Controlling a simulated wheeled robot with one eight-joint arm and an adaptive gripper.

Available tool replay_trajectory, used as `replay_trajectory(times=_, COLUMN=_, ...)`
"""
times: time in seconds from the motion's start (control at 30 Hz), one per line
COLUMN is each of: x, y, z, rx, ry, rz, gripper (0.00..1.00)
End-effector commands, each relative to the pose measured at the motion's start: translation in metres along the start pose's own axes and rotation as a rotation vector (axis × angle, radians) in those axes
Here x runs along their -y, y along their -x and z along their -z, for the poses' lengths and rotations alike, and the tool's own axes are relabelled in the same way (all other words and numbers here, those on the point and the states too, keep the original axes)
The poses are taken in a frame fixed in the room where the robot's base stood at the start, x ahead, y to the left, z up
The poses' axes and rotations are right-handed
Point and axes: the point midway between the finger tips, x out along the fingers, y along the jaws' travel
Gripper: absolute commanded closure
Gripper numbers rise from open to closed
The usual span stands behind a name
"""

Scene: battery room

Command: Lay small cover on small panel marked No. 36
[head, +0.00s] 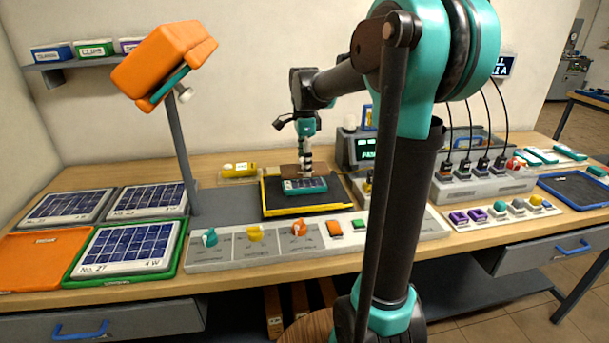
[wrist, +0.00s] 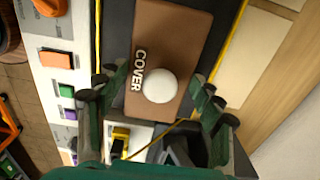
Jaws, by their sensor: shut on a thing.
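The small cover (wrist: 178,45) is a brown plate marked COVER with a white round knob (wrist: 158,85). My gripper (head: 305,167) is shut on the cover, its fingers on either side of the knob. In the head view the brown cover (head: 290,171) shows just behind and above a small panel (head: 306,187) with dark cells and a teal frame. The panel lies on a black mat (head: 275,206) with yellow edges. Its number is too small to read. In the wrist view the panel is hidden. I cannot tell whether cover and panel touch.
A control strip (head: 215,263) with knobs and buttons runs along the front of the mat. Large panels (head: 140,241) and an orange tray (head: 30,258) lie at the left. A yellow item (head: 240,167) lies behind, and a dark display unit (head: 365,150) stands right of the mat.

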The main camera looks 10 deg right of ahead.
Motion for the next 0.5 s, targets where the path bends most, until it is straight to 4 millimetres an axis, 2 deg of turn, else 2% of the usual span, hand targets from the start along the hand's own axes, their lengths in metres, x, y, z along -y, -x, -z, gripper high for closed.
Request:
replay_trajectory(times=0.17, x=0.000, y=-0.015, z=0.000, rx=0.000, ry=0.000, rz=0.000, gripper=0.64)
replay_trajectory(times=0.3, x=0.000, y=-0.034, z=0.000, rx=0.000, ry=0.000, rz=0.000, gripper=0.64)
replay_trajectory(times=0.5, x=0.000, y=-0.042, z=0.000, rx=0.000, ry=0.000, rz=0.000, gripper=0.64)
